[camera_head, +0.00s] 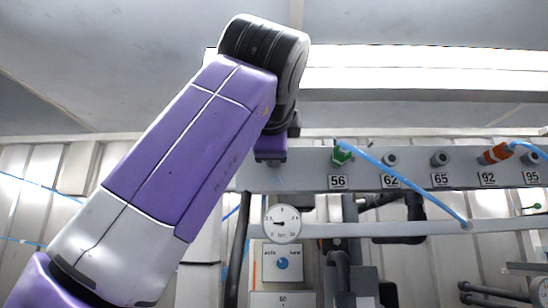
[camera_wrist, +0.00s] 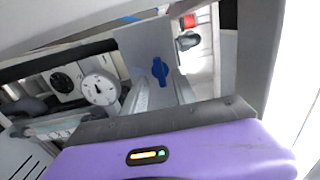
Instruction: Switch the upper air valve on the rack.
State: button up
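A blue valve handle (camera_wrist: 160,71) sits on a grey plate (camera_wrist: 137,43) in the wrist view. It looks upright in that picture. My gripper (camera_wrist: 161,82) is open, with one grey finger on each side below the handle. The handle shows between and just beyond the fingertips, and no contact is visible. In the head view my purple arm reaches up to the rack beam (camera_head: 405,180), and it hides the fingers and this handle. A lower blue knob (camera_head: 282,263) on a white panel shows below the round gauge (camera_head: 282,223).
The gauge also shows in the wrist view (camera_wrist: 100,88), left of the fingers, near a dark dial (camera_wrist: 62,80). A green fitting (camera_head: 342,155) with a blue hose (camera_head: 405,182) and an orange fitting (camera_head: 495,153) stick out along the beam. Dark pipes (camera_head: 400,228) lie below it.

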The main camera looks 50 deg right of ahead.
jog(key=shift+b+v, duration=0.65)
jog(key=shift+v, duration=1.85)
